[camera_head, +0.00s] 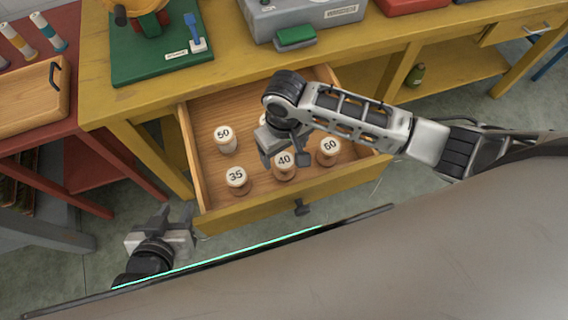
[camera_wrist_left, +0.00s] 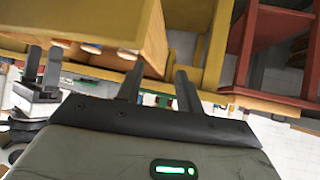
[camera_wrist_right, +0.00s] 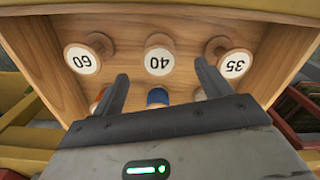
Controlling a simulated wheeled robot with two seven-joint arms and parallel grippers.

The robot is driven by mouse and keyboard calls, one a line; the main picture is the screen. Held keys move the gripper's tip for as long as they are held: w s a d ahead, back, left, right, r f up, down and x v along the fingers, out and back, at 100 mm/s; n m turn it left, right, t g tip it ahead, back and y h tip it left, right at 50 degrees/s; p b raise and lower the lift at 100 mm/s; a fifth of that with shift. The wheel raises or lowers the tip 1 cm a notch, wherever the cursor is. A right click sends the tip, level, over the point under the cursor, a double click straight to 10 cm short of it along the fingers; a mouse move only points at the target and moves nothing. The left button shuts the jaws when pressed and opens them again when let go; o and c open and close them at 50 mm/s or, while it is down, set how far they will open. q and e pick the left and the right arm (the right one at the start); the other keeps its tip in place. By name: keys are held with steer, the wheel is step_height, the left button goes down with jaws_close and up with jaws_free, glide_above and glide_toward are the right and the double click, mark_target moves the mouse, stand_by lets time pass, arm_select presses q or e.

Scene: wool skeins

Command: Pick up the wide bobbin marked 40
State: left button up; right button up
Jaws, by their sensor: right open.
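The bobbin marked 40 (camera_head: 284,160) stands upright in the open wooden drawer, in the front row between the bobbins marked 35 (camera_head: 236,176) and 60 (camera_head: 329,147). In the right wrist view the white label of the 40 bobbin (camera_wrist_right: 159,61) shows beyond and between the fingertips. My right gripper (camera_head: 284,152) is open and empty over the drawer, close to the 40 bobbin; I cannot tell whether it touches. My left gripper (camera_head: 165,222) is open and empty, low outside the drawer at the left.
A bobbin marked 50 (camera_head: 225,139) stands at the drawer's back left; another beside it is mostly hidden by my right gripper. The drawer's front wall (camera_head: 270,207) and side walls enclose them. The yellow workbench (camera_head: 220,62) stands behind; a red table (camera_head: 80,125) is left.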

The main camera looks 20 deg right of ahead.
mark_target(285, 160)
steer(key=shift+w+f+b, duration=0.15)
steer(key=shift+f+b, duration=0.05)
steer(key=shift+f, duration=1.55)
steer(key=shift+w+f+b, duration=0.1)
steer(key=shift+f+b, duration=0.1)
steer(key=shift+f, duration=1.55)
steer(key=shift+d, duration=0.1)
steer(key=c, duration=1.1)
